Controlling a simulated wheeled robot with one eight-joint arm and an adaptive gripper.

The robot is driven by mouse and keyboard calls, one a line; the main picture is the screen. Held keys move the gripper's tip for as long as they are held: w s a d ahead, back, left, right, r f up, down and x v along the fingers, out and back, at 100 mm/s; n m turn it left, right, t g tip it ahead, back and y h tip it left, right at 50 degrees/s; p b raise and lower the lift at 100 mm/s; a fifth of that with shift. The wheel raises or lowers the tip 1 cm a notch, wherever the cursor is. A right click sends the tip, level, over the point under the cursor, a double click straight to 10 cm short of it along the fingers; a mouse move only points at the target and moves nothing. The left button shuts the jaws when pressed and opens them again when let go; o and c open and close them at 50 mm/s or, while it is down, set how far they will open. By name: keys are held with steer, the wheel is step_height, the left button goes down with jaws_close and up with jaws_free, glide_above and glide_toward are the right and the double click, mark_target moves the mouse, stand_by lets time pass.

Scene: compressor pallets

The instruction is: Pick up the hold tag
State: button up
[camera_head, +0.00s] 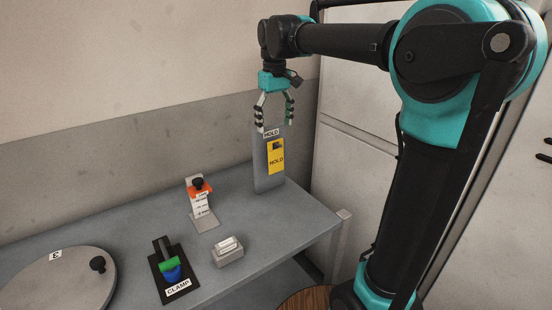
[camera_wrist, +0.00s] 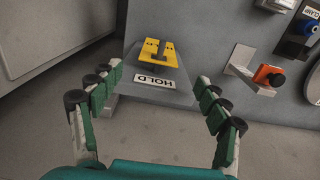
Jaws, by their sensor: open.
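The yellow hold tag (camera_head: 276,160) hangs upright on the face of a grey upright board (camera_head: 262,177), near a dark peg at its top. A white HOLD label (camera_head: 271,133) sits at the top of the board. My gripper (camera_head: 274,124) is open and empty, pointing down just above the board's top edge. In the wrist view the tag (camera_wrist: 172,57) lies beyond the HOLD label, between and past the fingertips (camera_wrist: 152,75). No contact between fingers and tag shows.
A clamp block (camera_head: 170,270), a small grey block with a white top (camera_head: 228,252) and a round disc with a black knob (camera_head: 55,285) are nearer. Walls rise behind the bench (camera_head: 130,222).

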mark_target(276, 141)
step_height(276, 141, down, 9)
steer(key=shift+d+r, duration=0.1)
steer(key=shift+d, duration=0.05)
steer(key=c, duration=1)
